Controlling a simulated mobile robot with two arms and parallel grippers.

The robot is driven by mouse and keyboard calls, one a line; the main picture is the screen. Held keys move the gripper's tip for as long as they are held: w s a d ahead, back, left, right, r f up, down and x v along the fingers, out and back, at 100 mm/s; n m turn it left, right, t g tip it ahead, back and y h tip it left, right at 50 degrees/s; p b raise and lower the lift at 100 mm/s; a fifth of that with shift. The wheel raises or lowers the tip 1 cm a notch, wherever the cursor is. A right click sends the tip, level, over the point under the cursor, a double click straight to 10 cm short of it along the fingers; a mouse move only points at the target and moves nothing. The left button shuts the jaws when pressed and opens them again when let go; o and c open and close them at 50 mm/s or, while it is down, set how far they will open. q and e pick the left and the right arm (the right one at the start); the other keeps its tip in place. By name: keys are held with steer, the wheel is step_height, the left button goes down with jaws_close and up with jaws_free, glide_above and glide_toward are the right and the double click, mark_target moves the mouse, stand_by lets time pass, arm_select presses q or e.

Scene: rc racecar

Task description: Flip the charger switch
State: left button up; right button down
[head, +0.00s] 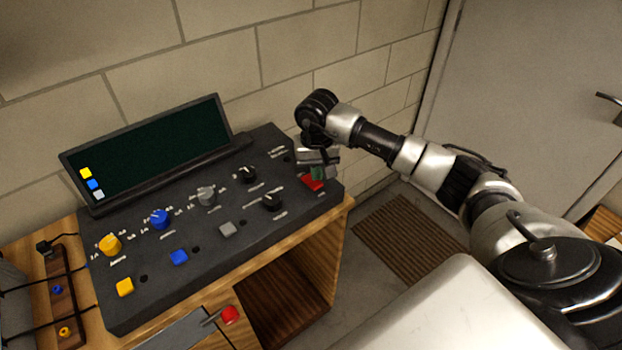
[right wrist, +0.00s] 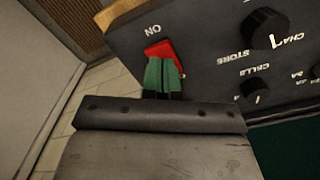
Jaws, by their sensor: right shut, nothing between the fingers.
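The charger (head: 205,248) is a dark box with knobs, buttons and a tilted screen, standing on a wooden bench. Its red switch (head: 313,184) is at the right end of the panel, and it also shows in the right wrist view (right wrist: 158,48) beside the word ON. My right gripper (head: 318,173) is at the switch, with its green fingertips (right wrist: 163,76) shut and empty. The fingertips overlap the lower part of the switch in the wrist view. I cannot tell whether they touch it. My left gripper is not in view.
A red-knobbed lever (head: 230,315) stands at the bench front. A brick wall is behind, and a brown mat (head: 410,240) lies on the floor to the right.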

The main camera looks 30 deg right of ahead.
steer(key=shift+s+f+b, duration=0.1)
steer(key=shift+f+b, duration=1.3)
steer(key=shift+f, duration=0.05)
stand_by(1.0)
steer(key=shift+r, duration=0.15)
steer(key=shift+r+p, duration=0.6)
steer(key=shift+r, duration=0.25)
steer(key=shift+r+p, duration=1.1)
steer(key=shift+r, duration=1.45)
